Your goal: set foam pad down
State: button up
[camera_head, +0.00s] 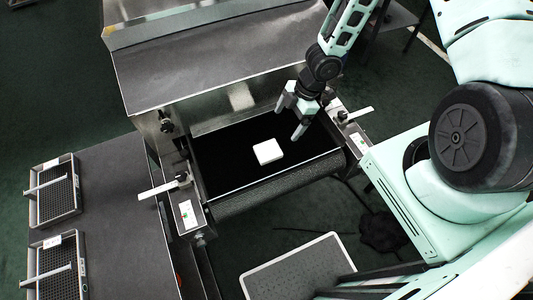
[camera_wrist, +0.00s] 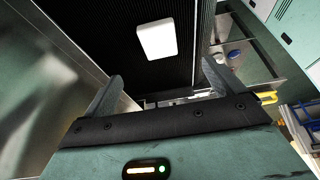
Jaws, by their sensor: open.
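A white foam pad (camera_head: 268,152) lies flat on the black conveyor belt (camera_head: 225,165) in front of the dryer's opening. My gripper (camera_head: 289,121) is above the belt, to the upper right of the pad in the head view. Its fingers are apart with nothing between them. In the wrist view the pad (camera_wrist: 156,39) lies on the dark ribbed belt beyond the spread fingers of my gripper (camera_wrist: 165,90), clear of both.
The metal dryer housing (camera_head: 200,65) rises behind the belt. Side brackets with handles (camera_head: 165,187) flank the belt. A dark table (camera_head: 120,220) at left holds two mesh trays (camera_head: 54,192). A grey-topped platform (camera_head: 298,270) stands in front.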

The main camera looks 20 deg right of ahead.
jog(key=b, duration=0.9)
send_near(268, 150)
notch_tip(268, 150, down, 3)
jog(key=shift+s+a+r, duration=0.1)
jog(key=shift+s+r, duration=0.05)
jog(key=shift+b+x, duration=0.5)
jog(key=shift+x, duration=0.35)
jog(key=shift+a+b+x, duration=0.15)
jog(key=shift+b+x, duration=0.15)
jog(key=shift+x, duration=0.8)
jog(key=shift+a+b+x, duration=0.2)
jog(key=shift+b+x, duration=0.1)
jog(key=shift+x, duration=0.85)
jog(key=shift+r, duration=0.2)
jog(key=shift+c, duration=0.3)
jog(key=c, duration=1.1)
